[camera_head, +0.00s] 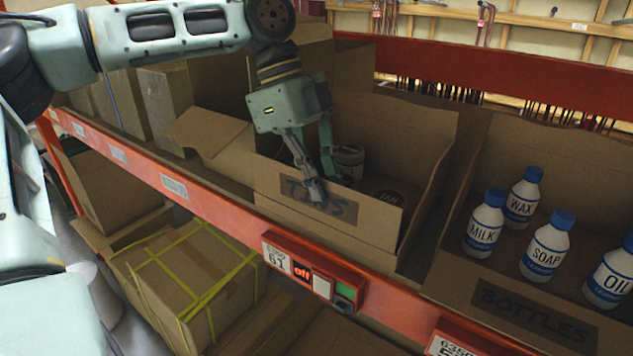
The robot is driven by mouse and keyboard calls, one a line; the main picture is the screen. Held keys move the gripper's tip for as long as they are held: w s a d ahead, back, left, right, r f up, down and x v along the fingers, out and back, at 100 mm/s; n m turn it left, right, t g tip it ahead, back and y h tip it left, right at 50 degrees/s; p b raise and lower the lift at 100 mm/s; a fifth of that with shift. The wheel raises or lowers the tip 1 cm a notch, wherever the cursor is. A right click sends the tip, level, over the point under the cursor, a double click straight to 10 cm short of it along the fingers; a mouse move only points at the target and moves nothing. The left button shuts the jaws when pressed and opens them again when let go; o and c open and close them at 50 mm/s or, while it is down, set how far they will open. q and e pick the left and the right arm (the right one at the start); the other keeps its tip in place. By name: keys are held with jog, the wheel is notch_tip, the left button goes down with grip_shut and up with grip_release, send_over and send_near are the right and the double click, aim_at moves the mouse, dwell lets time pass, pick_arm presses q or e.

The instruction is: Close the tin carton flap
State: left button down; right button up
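The tin carton (350,225) is an open brown box on the red shelf, with "TINS" partly covered on its front wall. A cardboard flap (208,130) sticks out to the left of the carton. The carton's tall back and right sides stand up. A tin (348,160) stands inside, and a round tin lid (388,197) shows low behind the front wall. My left gripper (322,188) points down at the carton's front wall. One finger overlaps the "TINS" label and the other is farther back. Whether they touch or grip the wall is unclear. My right gripper is not in view.
A bottles carton (535,318) with several white, blue-capped bottles (545,247) is to the right. The red shelf beam (215,203) carries an "off" display box (313,276). A yellow-strapped box (190,278) is below. Plain cartons (160,95) stand at the left back.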

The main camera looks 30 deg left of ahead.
pick_arm(q)
jog(key=shift+f, duration=0.1)
jog(key=c, duration=2.5)
grip_release()
jog(key=o, duration=0.5)
jog(key=shift+w, duration=0.1)
jog(key=shift+a+r, duration=0.15)
jog(key=shift+r, duration=0.05)
jog(key=v, duration=1.1)
jog(key=shift+r, duration=0.3)
